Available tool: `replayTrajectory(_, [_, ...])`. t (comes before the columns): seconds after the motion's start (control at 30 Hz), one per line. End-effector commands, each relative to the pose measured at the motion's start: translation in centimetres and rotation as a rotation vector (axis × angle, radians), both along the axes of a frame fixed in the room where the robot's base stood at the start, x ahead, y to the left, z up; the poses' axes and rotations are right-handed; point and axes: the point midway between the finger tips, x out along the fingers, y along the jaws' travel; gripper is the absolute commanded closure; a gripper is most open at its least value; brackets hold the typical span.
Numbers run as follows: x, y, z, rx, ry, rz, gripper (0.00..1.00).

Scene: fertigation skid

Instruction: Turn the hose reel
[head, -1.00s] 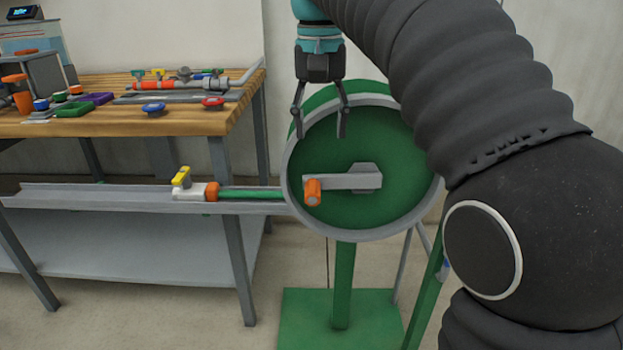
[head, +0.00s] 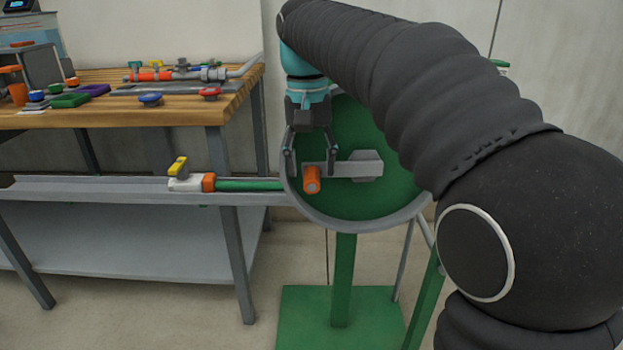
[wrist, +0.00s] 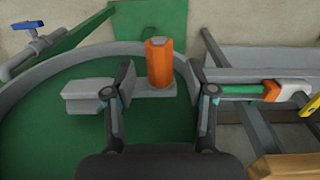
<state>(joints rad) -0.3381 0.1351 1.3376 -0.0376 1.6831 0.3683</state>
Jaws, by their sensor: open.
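The hose reel (head: 370,205) is a green disc with a grey rim on a green stand. Its grey crank arm (head: 340,170) runs level from the hub to an orange handle (head: 312,180) on the left. My gripper (head: 311,172) points down at the handle, its two fingers apart. In the wrist view the orange handle (wrist: 159,63) stands just beyond and between the open fingertips (wrist: 162,80), with a visible gap on each side. I cannot tell whether the fingertips overlap the handle in depth. My arm hides the reel's upper right.
A green hose (head: 250,186) with an orange and white yellow-levered valve (head: 190,181) lies in a grey trough (head: 90,184) left of the reel. A wooden workbench (head: 190,112) with pipe fittings stands behind. The reel's green base (head: 335,318) is on the floor.

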Motion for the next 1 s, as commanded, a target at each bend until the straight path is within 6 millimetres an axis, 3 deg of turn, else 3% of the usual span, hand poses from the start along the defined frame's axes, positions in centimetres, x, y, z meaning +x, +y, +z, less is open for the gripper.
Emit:
replayTrajectory(0.2, [0.0,-0.1,-2.0,0.0,0.001,0.0,0.45])
replayTrajectory(0.53, [0.0,-0.1,-2.3,0.0,0.0,0.0,0.45])
replayTrajectory(0.57, [0.0,-0.1,-2.3,0.0,0.0,0.0,0.47])
replayTrajectory(0.77, [0.0,-0.1,-2.3,0.0,0.0,0.0,0.97])
replayTrajectory(1.0, [0.0,-0.1,-2.3,-0.001,0.001,0.0,1.0])
